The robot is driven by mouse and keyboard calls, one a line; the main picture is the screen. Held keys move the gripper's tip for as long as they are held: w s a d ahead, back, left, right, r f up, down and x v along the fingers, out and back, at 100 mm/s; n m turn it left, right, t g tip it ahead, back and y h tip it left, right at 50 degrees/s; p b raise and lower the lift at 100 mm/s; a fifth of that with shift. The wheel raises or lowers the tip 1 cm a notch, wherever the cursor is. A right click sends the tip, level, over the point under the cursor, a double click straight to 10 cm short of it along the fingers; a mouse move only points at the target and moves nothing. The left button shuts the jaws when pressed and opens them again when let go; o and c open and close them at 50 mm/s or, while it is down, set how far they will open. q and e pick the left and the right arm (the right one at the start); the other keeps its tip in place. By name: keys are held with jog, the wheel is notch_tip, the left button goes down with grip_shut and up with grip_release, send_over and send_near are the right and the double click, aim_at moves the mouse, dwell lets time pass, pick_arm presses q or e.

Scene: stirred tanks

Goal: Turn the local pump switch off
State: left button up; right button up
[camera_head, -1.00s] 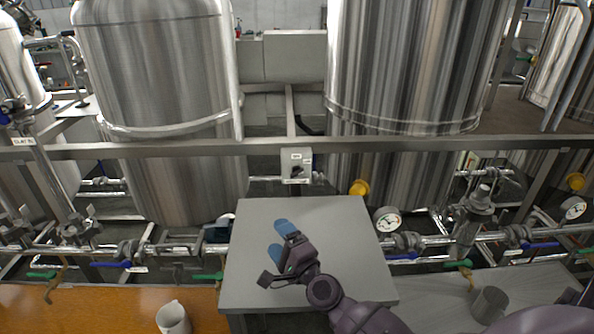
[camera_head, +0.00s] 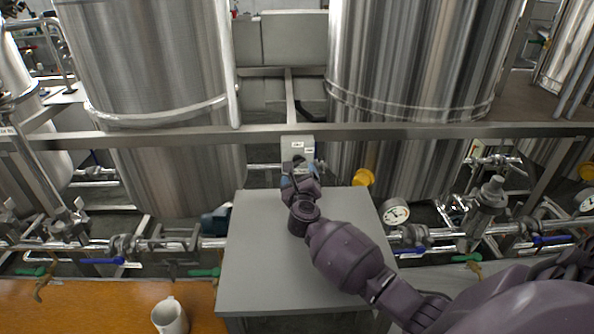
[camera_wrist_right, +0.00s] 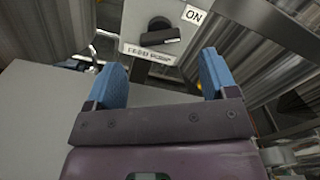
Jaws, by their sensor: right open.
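The local pump switch is a black rotary knob (camera_wrist_right: 161,32) on a light grey box (camera_head: 297,148) fixed to the horizontal rail between the two tanks. In the right wrist view the box carries an "ON" label (camera_wrist_right: 193,15) to the right of the knob and a "FEED PUMP" label (camera_wrist_right: 148,53) below it. My right gripper (camera_wrist_right: 158,80) is open, with its blue fingers apart and nothing between them. It points at the box, and the knob lies beyond the fingertips, apart from them. In the head view the right gripper (camera_head: 298,174) partly hides the box's lower part. My left gripper is not in view.
A grey table (camera_head: 260,260) stands below the switch box. Steel tanks (camera_head: 150,80) rise behind the metal rail (camera_head: 400,131). A pressure gauge (camera_head: 396,212) and pipes with valves stand to the right. A white mug (camera_head: 170,317) is on the wooden surface at lower left.

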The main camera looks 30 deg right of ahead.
aim_at(298, 165)
jog(key=b+x, duration=0.1)
jog(key=x, duration=0.3)
jog(key=shift+w+d+f+b, duration=0.1)
jog(key=shift+w+f+b, duration=0.1)
jog(key=shift+b, duration=0.15)
jog(key=shift+w+d+r, duration=0.15)
jog(key=shift+w, duration=0.1)
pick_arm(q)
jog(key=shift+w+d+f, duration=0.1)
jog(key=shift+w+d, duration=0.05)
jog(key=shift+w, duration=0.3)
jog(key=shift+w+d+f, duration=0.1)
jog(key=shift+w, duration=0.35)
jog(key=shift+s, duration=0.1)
pick_arm(e)
jog(key=shift+c, duration=0.2)
